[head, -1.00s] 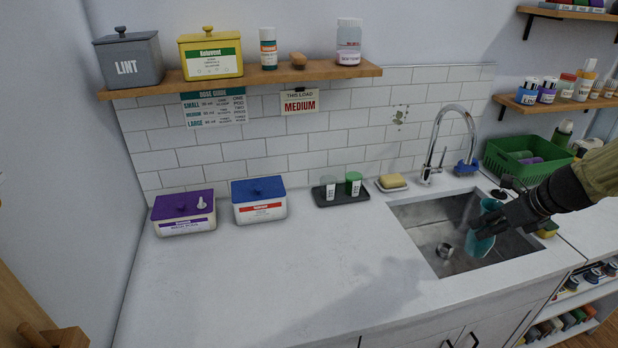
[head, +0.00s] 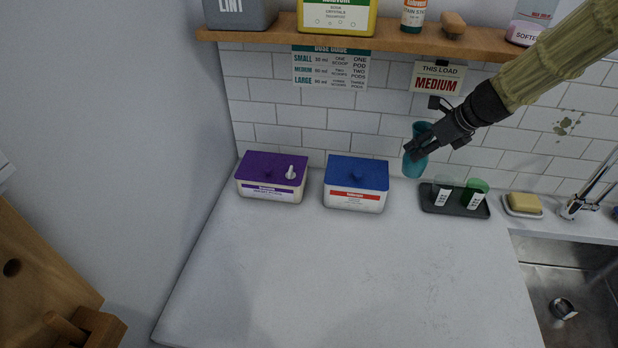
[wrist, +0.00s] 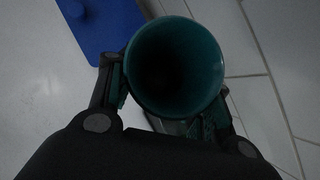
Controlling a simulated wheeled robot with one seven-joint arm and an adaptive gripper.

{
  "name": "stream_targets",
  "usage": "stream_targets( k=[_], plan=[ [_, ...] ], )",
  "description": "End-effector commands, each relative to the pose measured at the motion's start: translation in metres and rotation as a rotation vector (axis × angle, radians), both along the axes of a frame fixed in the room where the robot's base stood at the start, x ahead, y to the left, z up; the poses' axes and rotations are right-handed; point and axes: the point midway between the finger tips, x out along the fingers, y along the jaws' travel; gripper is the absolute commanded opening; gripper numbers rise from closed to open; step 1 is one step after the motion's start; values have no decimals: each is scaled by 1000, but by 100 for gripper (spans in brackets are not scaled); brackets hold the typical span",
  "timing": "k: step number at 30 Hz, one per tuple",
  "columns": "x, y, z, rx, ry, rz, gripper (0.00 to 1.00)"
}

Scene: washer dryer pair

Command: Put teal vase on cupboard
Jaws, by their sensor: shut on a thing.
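The teal vase (head: 415,163) is in my gripper (head: 420,148) in the head view, in front of the tiled wall, between the blue-lidded box and the dark tray. My gripper is shut on it. In the wrist view the vase (wrist: 176,68) shows its round open mouth, with a finger (wrist: 163,100) on each side. It appears roughly upright, and I see nothing inside its dark mouth. Whether its base touches the counter is hard to tell; it looks held above it. No cupboard top is clearly identifiable; a white counter (head: 350,270) lies below.
A purple-lidded box (head: 272,178) and a blue-lidded box (head: 356,185) stand by the wall. A dark tray (head: 454,210) holds two cups. A soap dish (head: 523,205) and sink (head: 570,290) are right. A wooden shelf (head: 380,42) overhangs. The counter's front is clear.

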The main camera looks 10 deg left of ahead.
Motion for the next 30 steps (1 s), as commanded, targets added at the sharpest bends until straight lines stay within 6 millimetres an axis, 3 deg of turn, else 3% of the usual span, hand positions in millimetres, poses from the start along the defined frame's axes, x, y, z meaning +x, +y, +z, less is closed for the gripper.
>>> stream_targets(
  k=[6,15,30],
  plan=[
    [2,10,-4,2,0,13,16],
    [3,14,-43,3,2,17,16],
    [2,11,-82,2,2,12,16]
  ],
)
